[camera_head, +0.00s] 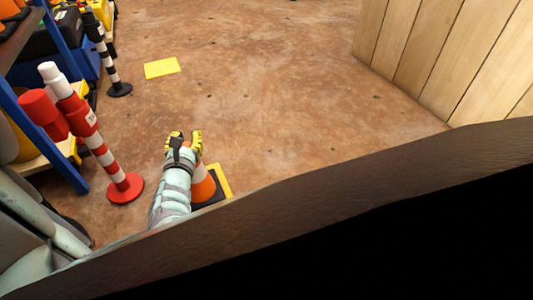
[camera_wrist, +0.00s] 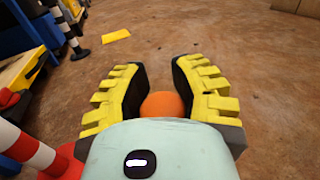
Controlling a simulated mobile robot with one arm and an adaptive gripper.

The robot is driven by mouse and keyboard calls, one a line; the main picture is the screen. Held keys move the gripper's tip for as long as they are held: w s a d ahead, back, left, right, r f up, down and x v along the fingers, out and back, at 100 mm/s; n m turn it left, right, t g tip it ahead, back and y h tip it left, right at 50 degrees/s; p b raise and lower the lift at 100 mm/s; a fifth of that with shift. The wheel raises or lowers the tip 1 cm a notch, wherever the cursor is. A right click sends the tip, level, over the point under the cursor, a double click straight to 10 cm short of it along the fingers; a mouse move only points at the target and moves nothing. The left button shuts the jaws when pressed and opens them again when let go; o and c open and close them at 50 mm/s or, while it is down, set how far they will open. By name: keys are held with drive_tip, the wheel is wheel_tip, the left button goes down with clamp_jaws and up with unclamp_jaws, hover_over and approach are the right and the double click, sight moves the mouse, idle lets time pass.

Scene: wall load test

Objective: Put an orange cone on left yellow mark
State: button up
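An orange cone (camera_head: 203,187) with a white band and black base stands upright on the near yellow mark (camera_head: 224,178); the arm hides part of it. The mark's far and right edges show past the base. My gripper (camera_head: 184,139) is above the cone, with its yellow-padded fingers spread. In the wrist view, the rounded orange cone top (camera_wrist: 162,104) lies between and below the open fingers (camera_wrist: 160,75); I cannot tell whether they touch it. A second yellow mark (camera_head: 161,67) lies bare farther off, and also shows in the wrist view (camera_wrist: 116,36).
A red-and-white post (camera_head: 107,158) stands close left of my arm. A black-and-white post (camera_head: 113,75) stands farther back beside a blue-framed shelf (camera_head: 50,137). A wooden wall (camera_head: 455,55) is at right. The brown floor between is clear. A dark edge covers the lower right.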

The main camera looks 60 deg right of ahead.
drive_tip(key=o, duration=0.3)
drive_tip(key=shift+w+a, duration=0.1)
drive_tip(key=shift+o, duration=0.2)
drive_tip(key=shift+r, duration=0.2)
drive_tip(key=p+v, duration=0.6)
drive_tip(key=v, duration=0.6)
drive_tip(key=shift+p, duration=0.3)
drive_tip(key=shift+f, duration=0.1)
